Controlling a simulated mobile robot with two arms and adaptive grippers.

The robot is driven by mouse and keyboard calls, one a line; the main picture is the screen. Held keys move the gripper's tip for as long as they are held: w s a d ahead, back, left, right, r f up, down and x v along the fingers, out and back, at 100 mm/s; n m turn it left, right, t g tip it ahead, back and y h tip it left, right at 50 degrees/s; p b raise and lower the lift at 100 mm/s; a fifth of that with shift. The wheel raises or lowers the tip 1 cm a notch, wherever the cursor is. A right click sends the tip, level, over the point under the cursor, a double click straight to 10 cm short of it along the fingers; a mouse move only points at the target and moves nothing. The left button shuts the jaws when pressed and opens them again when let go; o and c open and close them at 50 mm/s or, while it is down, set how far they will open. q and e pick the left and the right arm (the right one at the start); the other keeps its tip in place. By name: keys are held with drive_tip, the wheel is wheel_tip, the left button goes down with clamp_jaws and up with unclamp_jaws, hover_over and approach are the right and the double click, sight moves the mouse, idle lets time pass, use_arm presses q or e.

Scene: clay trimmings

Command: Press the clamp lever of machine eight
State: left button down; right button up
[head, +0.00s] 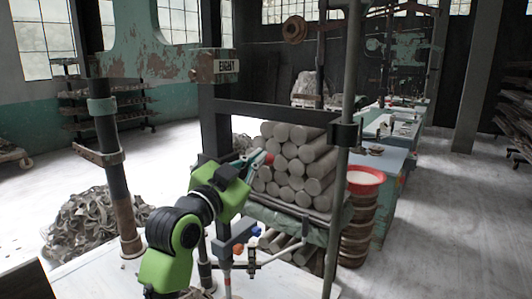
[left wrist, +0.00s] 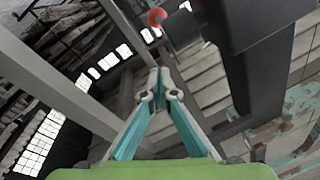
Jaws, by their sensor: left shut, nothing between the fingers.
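The sign reading EIGHT (head: 227,66) is on the peeling green frame of machine eight (head: 150,62). The knob also shows in the left wrist view (left wrist: 157,17), beyond and above the fingertips. My left gripper (left wrist: 160,82) is shut and empty, its teal fingers meeting at the tips. In the wrist view a gap separates tips and knob; I cannot tell its depth. Most of the lever is hidden. My right gripper is not visible.
A stack of grey clay cylinders (head: 290,165) lies behind my gripper. A post (head: 345,120) stands to its right, a dark column (head: 115,170) to its left. Clay trimmings (head: 85,225) are heaped at left.

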sight(267, 157)
use_arm(q)
drive_tip(key=w+d+f+p, duration=0.2)
drive_tip(key=w+p, duration=0.2)
drive_tip(key=w, duration=0.3)
drive_tip(key=shift+w+f+p, duration=0.2)
drive_tip(key=shift+w+p, duration=0.15)
drive_tip(key=shift+d, duration=0.1)
